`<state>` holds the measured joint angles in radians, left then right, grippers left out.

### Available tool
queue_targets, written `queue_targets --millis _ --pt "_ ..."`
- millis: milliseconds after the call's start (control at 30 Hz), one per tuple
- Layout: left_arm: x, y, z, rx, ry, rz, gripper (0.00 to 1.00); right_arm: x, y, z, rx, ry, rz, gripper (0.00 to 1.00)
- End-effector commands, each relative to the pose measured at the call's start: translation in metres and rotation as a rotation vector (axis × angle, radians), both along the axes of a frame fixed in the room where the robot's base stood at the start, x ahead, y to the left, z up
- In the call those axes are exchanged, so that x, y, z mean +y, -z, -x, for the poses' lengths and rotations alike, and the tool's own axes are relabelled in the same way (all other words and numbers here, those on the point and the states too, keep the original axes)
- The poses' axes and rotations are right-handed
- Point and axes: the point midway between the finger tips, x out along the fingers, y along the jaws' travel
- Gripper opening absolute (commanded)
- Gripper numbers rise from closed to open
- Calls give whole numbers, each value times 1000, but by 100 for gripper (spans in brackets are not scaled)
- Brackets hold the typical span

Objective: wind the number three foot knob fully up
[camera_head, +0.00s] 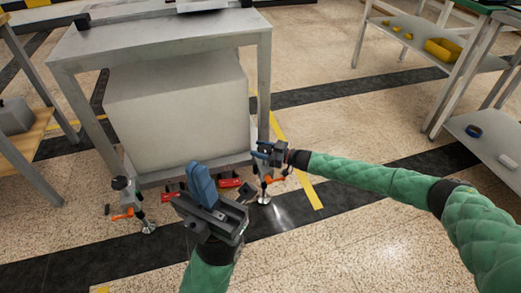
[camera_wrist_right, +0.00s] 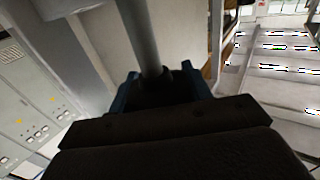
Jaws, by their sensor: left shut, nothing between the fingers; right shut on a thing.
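The gantry table's right front foot shows its stem and round pad (camera_head: 264,200) on the floor, with orange parts beside it. My right gripper (camera_head: 268,150) is at the top of this foot and shut on its knob, which it mostly hides. In the right wrist view, a grey post (camera_wrist_right: 143,35) runs down to a dark piece between the blue fingers (camera_wrist_right: 160,88). No number is readable on the foot. The left front foot (camera_head: 124,190) has a dark knob, an orange part and a pad. My left gripper (camera_head: 203,182) is shut and empty, in front of the table.
A large pale block (camera_head: 180,110) fills the space under the grey table (camera_head: 160,40). Red parts (camera_head: 228,183) lie low between the feet. Shelving (camera_head: 430,45) with yellow items stands at right, and a wooden bench (camera_head: 25,135) at left. Floor in front is clear.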

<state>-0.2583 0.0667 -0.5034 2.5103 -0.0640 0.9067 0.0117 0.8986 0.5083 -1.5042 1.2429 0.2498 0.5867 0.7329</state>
Motion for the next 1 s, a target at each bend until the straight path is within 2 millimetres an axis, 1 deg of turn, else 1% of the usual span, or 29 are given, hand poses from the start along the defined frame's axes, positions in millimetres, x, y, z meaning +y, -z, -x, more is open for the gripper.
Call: queue_targets --millis 100,133,200,233,567,667,900,1000 --pt "0 0 0 -2 0 1 0 0 0 0 0 1 0 26" --pt "0 0 0 -2 0 1 0 0 0 0 0 1 0 53" --pt "0 0 0 -2 0 1 0 0 0 0 0 1 0 66" --pt "0 -1 0 -2 0 1 0 0 0 0 0 1 0 71" --pt "0 -2 0 -2 1 1 0 -3 0 1 0 1 0 71" --pt "0 -5 0 -2 2 3 0 -11 -1 3 0 2 1 71" --pt "3 -15 1 -8 8 22 0 -47 -1 15 0 3 1 71" --pt "4 -18 1 -11 10 31 0 -59 -1 20 0 2 0 71"
